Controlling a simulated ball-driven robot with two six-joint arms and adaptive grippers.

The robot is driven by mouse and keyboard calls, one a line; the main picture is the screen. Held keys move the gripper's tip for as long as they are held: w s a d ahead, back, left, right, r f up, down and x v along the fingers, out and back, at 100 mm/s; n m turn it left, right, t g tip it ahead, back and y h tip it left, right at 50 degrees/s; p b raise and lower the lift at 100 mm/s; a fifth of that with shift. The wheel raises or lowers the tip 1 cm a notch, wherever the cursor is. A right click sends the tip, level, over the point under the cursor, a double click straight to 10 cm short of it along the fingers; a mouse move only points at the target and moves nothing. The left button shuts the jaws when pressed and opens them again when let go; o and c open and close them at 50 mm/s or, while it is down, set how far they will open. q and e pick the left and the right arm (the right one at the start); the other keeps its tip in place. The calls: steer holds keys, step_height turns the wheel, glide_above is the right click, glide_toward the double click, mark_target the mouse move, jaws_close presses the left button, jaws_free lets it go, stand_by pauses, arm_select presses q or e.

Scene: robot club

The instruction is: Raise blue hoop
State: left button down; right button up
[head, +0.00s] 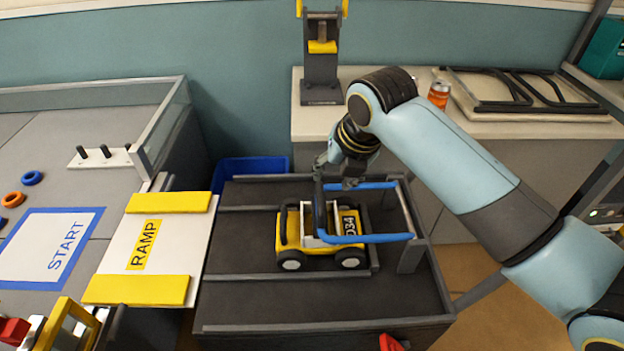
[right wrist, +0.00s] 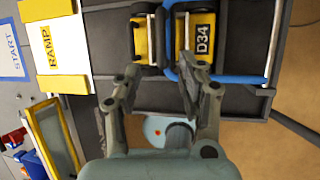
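The blue hoop (head: 375,239) is a U-shaped bar lying about level at the dark platform's right end. Its two blue arms reach left from a grey post, one on either side of a yellow toy truck (head: 295,240) marked D34. A dark crosspiece joins them over the truck. My right gripper (head: 336,178) is above the hoop's far left end. In the right wrist view, my right gripper (right wrist: 158,68) has its fingers spread apart with nothing clearly held between them. The hoop (right wrist: 235,78) runs just beyond the right fingertip; contact cannot be told. My left gripper is not in view.
A white ramp (head: 125,277) with yellow strips joins the dark platform (head: 245,297) to the grey START table (head: 95,195). A blue bin (head: 250,165) stands behind the platform. A counter (head: 520,128) with an orange can (head: 438,95) stands at the back right.

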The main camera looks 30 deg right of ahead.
mark_target(321, 196)
steer(key=x, duration=0.5)
steer(key=shift+a+f+b, duration=0.1)
steer(key=shift+f+b, duration=0.3)
steer(key=shift+f, duration=0.1)
steer(key=x, duration=0.4)
steer(key=shift+f+b, duration=0.1)
steer(key=shift+b, duration=0.2)
steer(key=shift+c, duration=1.7)
steer(key=c, duration=0.5)
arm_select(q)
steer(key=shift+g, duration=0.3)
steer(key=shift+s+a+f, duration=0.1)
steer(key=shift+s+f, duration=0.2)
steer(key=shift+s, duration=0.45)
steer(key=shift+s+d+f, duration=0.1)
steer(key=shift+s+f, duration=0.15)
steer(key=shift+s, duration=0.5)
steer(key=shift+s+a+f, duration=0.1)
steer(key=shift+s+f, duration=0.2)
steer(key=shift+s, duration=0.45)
